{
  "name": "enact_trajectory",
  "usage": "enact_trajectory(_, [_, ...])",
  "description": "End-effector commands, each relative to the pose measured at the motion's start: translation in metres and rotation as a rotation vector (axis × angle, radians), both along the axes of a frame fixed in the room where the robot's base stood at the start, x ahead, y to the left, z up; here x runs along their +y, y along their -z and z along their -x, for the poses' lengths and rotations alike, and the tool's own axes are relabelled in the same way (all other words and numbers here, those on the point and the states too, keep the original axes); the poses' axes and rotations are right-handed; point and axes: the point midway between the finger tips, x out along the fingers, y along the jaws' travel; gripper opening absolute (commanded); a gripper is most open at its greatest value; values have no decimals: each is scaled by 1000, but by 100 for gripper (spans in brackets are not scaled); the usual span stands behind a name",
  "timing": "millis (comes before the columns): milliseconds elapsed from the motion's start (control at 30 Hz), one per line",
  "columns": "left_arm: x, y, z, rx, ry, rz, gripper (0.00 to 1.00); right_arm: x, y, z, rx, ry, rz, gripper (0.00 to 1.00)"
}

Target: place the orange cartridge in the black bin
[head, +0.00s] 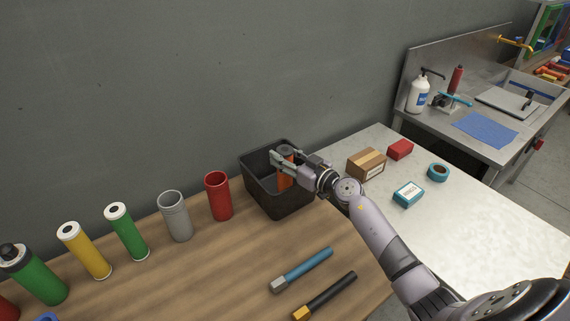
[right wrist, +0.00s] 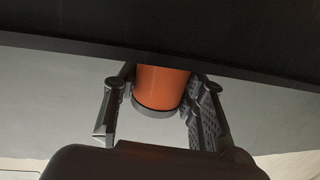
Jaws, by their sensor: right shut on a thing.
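The orange cartridge (head: 286,168) is held upright between the fingers of my right gripper (head: 283,162), at the black bin (head: 252,182). In the head view the cartridge is over or partly inside the bin's opening. In the right wrist view, the cartridge (right wrist: 162,86) with its grey end ring sits between both fingers of the right gripper (right wrist: 160,108). A dark bin wall (right wrist: 160,30) crosses the top of that view. Whether the cartridge touches the bin floor cannot be told. My left gripper is not in view.
A red cylinder (head: 218,196) and a grey cylinder (head: 175,216) stand left of the bin. Green (head: 127,232) and yellow (head: 84,250) cartridges stand further left. Blue-handled (head: 304,268) and black-handled (head: 328,296) tools lie in front. A cardboard box (head: 366,163) is on the right.

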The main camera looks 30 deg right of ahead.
Motion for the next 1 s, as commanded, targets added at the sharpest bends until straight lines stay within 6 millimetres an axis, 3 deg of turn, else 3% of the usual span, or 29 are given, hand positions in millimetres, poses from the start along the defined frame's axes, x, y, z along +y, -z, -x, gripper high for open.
enact_trajectory(467, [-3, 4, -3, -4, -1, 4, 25, 0, 9, 0, -1, 0, -2, 0])
enact_trajectory(500, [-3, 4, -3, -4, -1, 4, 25, 0, 9, 0, -1, -1, -1, 40])
enact_trajectory(767, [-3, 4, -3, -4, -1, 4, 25, 0, 9, 0, 0, -1, 0, 57])
enact_trajectory(1000, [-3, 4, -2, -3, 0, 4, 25, 0, 9, 0, 0, -1, 0, 58])
